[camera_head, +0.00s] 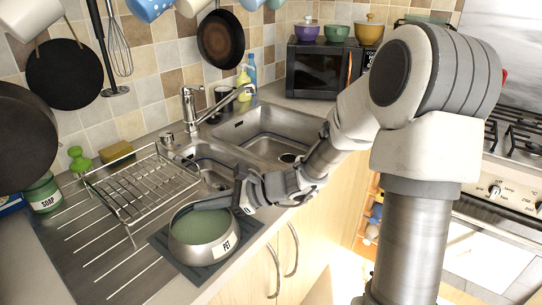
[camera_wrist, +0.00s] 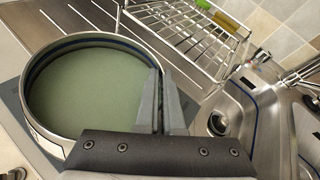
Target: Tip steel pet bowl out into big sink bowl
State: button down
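The steel pet bowl (camera_head: 205,252), labelled PET, stands upright at the front of the counter. Its inside is a flat dull green; I cannot tell whether that is contents or lining. It fills the left of the wrist view (camera_wrist: 85,100). My gripper (camera_head: 205,204) reaches in from the right at its rim. In the wrist view the dark fingers (camera_wrist: 164,95) are close together with the bowl's right rim running between them, so it looks shut on the rim. The big sink bowl (camera_head: 258,125) lies behind and right of the pet bowl, and looks empty with a drain.
A dark mat (camera_head: 165,246) lies under the pet bowl. A wire dish rack (camera_head: 140,185) stands behind it. The small sink bowl (camera_head: 208,178) and the tap (camera_head: 190,108) lie between rack and big bowl. Pans hang at left; a microwave (camera_head: 318,70) stands at the back.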

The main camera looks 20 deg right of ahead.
jog(key=shift+r, duration=0.1)
dwell(0.5)
jog(key=shift+r+p, duration=2.2)
jog(key=shift+r, duration=0.25)
